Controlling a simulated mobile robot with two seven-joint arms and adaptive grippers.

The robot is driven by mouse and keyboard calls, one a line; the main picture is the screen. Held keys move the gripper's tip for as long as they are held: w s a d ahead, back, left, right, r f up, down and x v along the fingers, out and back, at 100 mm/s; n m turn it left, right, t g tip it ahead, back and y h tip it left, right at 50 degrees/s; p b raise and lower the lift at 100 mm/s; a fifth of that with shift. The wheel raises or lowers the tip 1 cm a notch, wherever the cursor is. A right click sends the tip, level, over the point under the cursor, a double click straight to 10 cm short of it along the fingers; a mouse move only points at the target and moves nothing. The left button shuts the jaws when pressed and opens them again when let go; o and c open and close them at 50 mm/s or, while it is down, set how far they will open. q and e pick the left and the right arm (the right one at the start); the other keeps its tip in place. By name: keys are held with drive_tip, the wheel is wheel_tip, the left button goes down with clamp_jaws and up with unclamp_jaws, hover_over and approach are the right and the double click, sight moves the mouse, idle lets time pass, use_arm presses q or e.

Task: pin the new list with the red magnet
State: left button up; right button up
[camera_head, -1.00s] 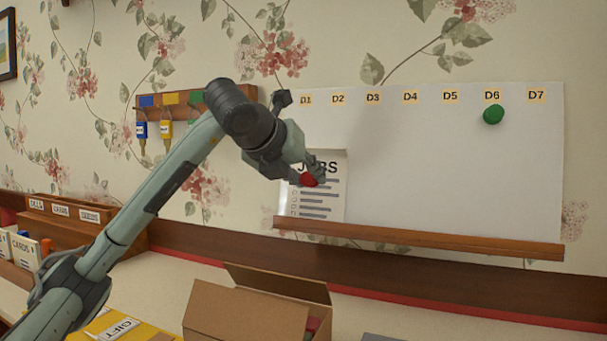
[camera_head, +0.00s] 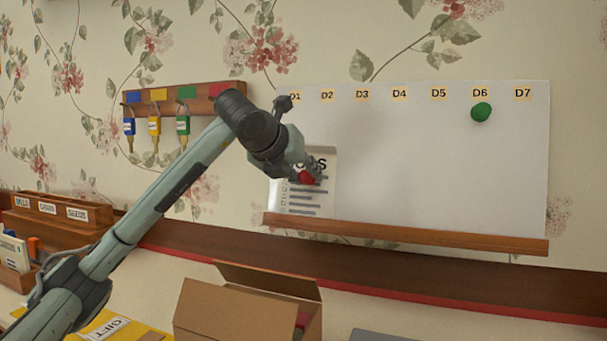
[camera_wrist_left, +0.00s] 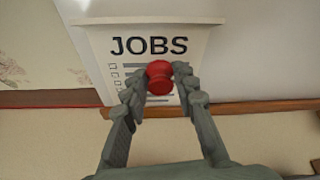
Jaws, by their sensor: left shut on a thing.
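The new list, a white sheet headed JOBS (camera_head: 300,204), is at the lower left of the whiteboard (camera_head: 420,170), below D1 and D2. It also shows in the left wrist view (camera_wrist_left: 190,40). My left gripper (camera_head: 306,174) is shut on the red magnet (camera_wrist_left: 160,77), which is between its two fingertips in front of the sheet, below the heading. The magnet also shows in the head view (camera_head: 306,178). I cannot tell whether it touches the paper. My right gripper is not in view.
A green magnet (camera_head: 481,112) is on the board under D6. A wooden ledge (camera_head: 420,236) runs below the board. A key rack (camera_head: 200,97) hangs left of it. An open cardboard box (camera_head: 235,312), a yellow GIFT item (camera_head: 150,336) and a wooden file box (camera_head: 60,228) are below.

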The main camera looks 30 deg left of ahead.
use_arm(q)
drive_tip(key=shift+w, duration=0.3)
idle(0.7)
idle(0.4)
drive_tip(key=o, duration=1)
drive_tip(key=shift+o, duration=0.2)
drive_tip(key=o, duration=0.5)
drive_tip(key=shift+o, duration=0.2)
drive_tip(key=shift+v, duration=2.8)
drive_tip(key=shift+s+r, duration=0.3)
drive_tip(key=shift+s, duration=0.3)
